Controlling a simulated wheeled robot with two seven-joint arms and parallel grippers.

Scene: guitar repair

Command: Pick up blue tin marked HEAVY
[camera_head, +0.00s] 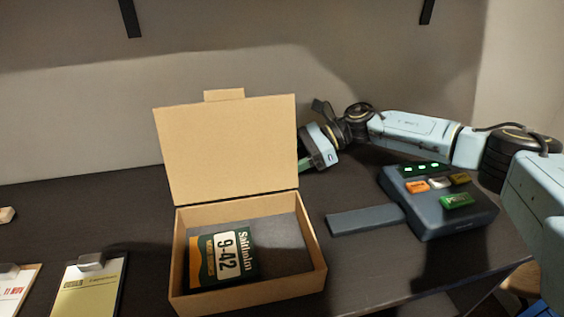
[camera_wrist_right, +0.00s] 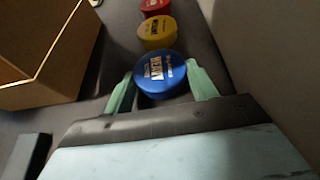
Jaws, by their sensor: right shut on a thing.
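The blue tin (camera_wrist_right: 161,74) has a round lid with pale lettering that is too blurred to read surely. In the right wrist view it sits between the two green fingers of my right gripper (camera_wrist_right: 163,88), which is shut on it. In the head view my right gripper (camera_head: 308,163) reaches behind the right side of the open box, and the tin is hidden there. I cannot tell whether the tin is off the table. My left gripper is not in view.
A yellow tin (camera_wrist_right: 157,32) and a red tin (camera_wrist_right: 154,7) stand in a row beyond the blue one. An open cardboard box (camera_head: 248,290) holds a green Smithholm 9-42 pack (camera_head: 222,258). A grey button device (camera_head: 440,205) stands right. Clipboards (camera_head: 88,288) lie left.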

